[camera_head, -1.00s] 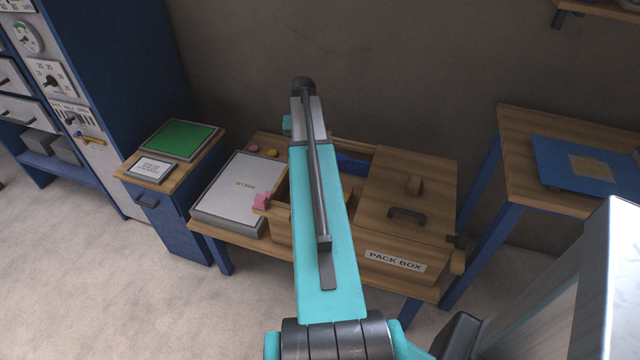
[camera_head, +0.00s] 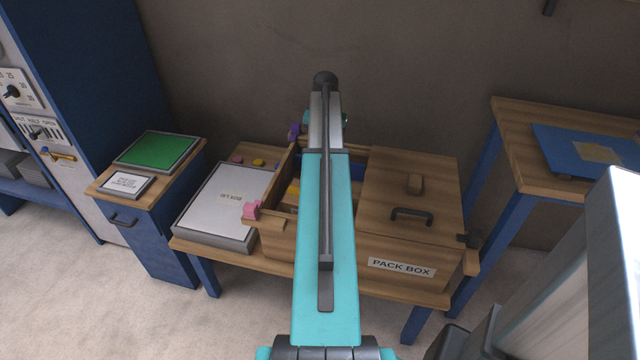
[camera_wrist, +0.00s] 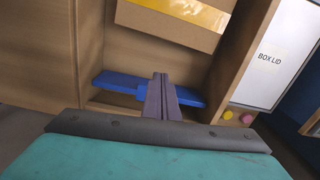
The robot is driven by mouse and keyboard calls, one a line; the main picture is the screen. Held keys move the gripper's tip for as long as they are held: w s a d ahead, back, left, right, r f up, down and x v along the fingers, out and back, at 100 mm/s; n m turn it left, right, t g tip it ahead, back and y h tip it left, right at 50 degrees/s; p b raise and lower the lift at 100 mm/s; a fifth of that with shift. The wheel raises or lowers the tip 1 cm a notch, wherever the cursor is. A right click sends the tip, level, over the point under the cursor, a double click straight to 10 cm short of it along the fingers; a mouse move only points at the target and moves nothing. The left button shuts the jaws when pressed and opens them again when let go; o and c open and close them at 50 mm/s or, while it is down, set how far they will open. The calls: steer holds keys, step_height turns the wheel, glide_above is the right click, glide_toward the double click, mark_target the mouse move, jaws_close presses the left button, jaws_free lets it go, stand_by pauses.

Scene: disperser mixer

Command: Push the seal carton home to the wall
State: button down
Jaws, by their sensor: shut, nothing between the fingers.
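The pack box (camera_head: 402,267) stands on a low wooden bench, its right part covered by a wooden lid with a black handle. Its left part is open. A carton with a yellow top (camera_wrist: 180,12) sits inside that open part, at the top of the wrist view; its yellow also shows in the head view (camera_head: 292,195), partly behind my arm. I cannot read a label on it. My gripper (camera_wrist: 160,80) is shut and empty, its fingertips over the open part near a blue piece (camera_wrist: 115,82), apart from the carton. In the head view my arm hides the gripper.
A box lid (camera_head: 222,205) lies left of the box, with a pink and a yellow button behind it. A pink block (camera_head: 251,210) is at the box's left edge. A side table (camera_head: 510,150) stands right, a small cabinet (camera_head: 150,235) left. The wall is close behind.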

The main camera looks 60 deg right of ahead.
steer(key=shift+w+f, duration=0.1)
step_height(320, 180, down, 9)
steer(key=shift+a+f, duration=0.1)
steer(key=shift+f, duration=0.1)
steer(key=shift+a+f, duration=0.15)
steer(key=shift+f, duration=0.15)
steer(key=shift+s+a, duration=0.4)
steer(key=shift+a, duration=0.45)
steer(key=shift+s+a, duration=0.35)
steer(key=shift+a, duration=0.5)
steer(key=shift+s+a+p, duration=0.25)
steer(key=shift+s+a, duration=0.2)
steer(key=shift+a, duration=0.65)
steer(key=shift+s+a+p, duration=0.3)
steer(key=shift+s+a, duration=0.15)
steer(key=shift+a, duration=0.7)
steer(key=shift+s+a+p, duration=0.25)
steer(key=shift+s+a, duration=0.2)
steer(key=shift+a, duration=0.65)
steer(key=shift+d, duration=0.1)
